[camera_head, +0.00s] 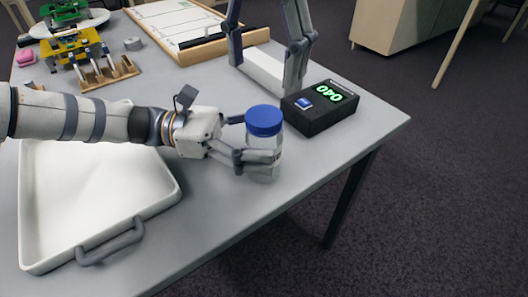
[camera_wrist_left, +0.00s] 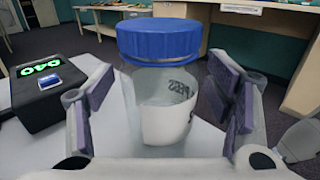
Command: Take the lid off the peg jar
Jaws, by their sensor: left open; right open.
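The peg jar (camera_head: 262,160) is a clear jar standing upright near the table's right edge, with its blue lid (camera_head: 265,120) on top. In the left wrist view the jar (camera_wrist_left: 165,120) shows a white label with partly readable lettering, under the blue lid (camera_wrist_left: 158,40). My left gripper (camera_head: 245,140) is open around the jar's body below the lid; the left wrist view shows gaps between its finger pads (camera_wrist_left: 162,110) and the jar. My right gripper (camera_head: 265,72) is open and empty, pointing down behind the jar, apart from the lid.
A black timer box (camera_head: 322,118) with a green display stands just behind the jar on the right. A white block (camera_head: 262,72) lies under my right gripper. A white tray (camera_head: 165,195) with a grey handle fills the front left. A wooden-framed board (camera_head: 180,25) lies at the back.

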